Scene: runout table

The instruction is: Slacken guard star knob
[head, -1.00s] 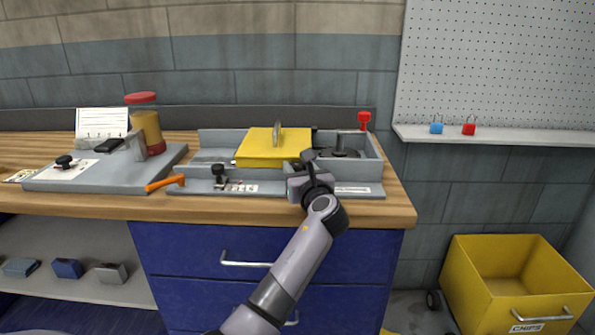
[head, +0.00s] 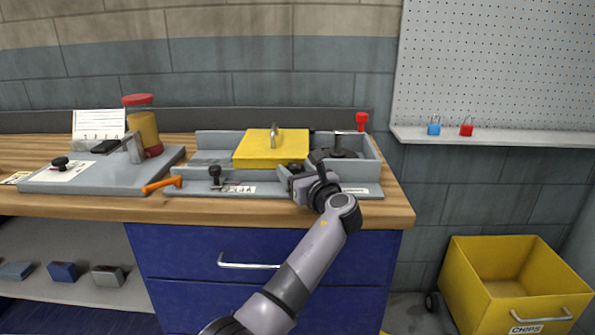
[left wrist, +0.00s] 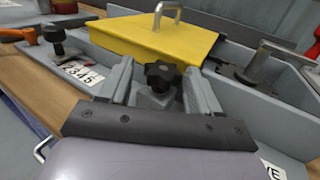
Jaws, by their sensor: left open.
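The black star knob (left wrist: 163,76) stands in front of the yellow guard (left wrist: 150,40) with its bail handle. In the left wrist view, the two grey fingers of my left gripper (left wrist: 158,82) are apart, one on each side of the knob. I cannot tell whether either finger touches it. In the head view my left gripper (head: 297,178) is at the front right corner of the yellow guard (head: 268,147) and mostly hides the knob. My right gripper is not in view.
An orange lever (head: 161,184) and a black knob (head: 215,172) by a number plate are left on the front rail. A grey clamp (head: 340,150) and red knob (head: 361,120) stand right of the guard. A yellow chip cart (head: 480,290) is on the floor.

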